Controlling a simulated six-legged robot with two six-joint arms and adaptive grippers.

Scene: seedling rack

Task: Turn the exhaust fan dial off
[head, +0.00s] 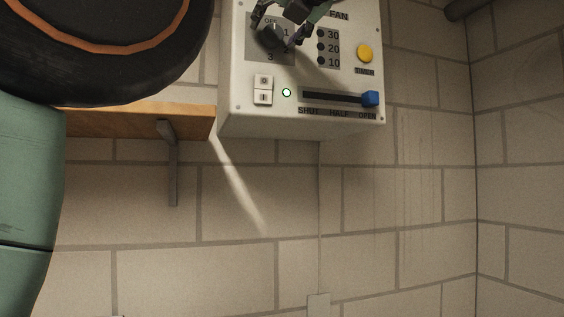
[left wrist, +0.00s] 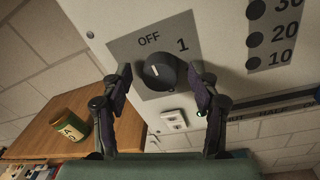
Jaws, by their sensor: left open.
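The exhaust fan dial (head: 270,38) is a dark round knob on a grey plate at the upper left of the white control box (head: 230,118). It also shows in the left wrist view (left wrist: 165,73), below the OFF mark and beside the 1. A short pale mark shows on the knob's face; I cannot tell exactly which label it points to. My left gripper (head: 281,26) is open, with one finger on each side of the dial. In the left wrist view its fingers (left wrist: 160,80) stand apart around the knob; contact is unclear. My right gripper is not in view.
Near the dial are a rocker switch (head: 263,97), a lit green lamp (head: 286,92), a yellow TIMER button (head: 365,53) and a blue slider (head: 370,98) at OPEN. A wooden shelf (head: 140,122) lies left; a green labelled pot (left wrist: 72,130) stands on it.

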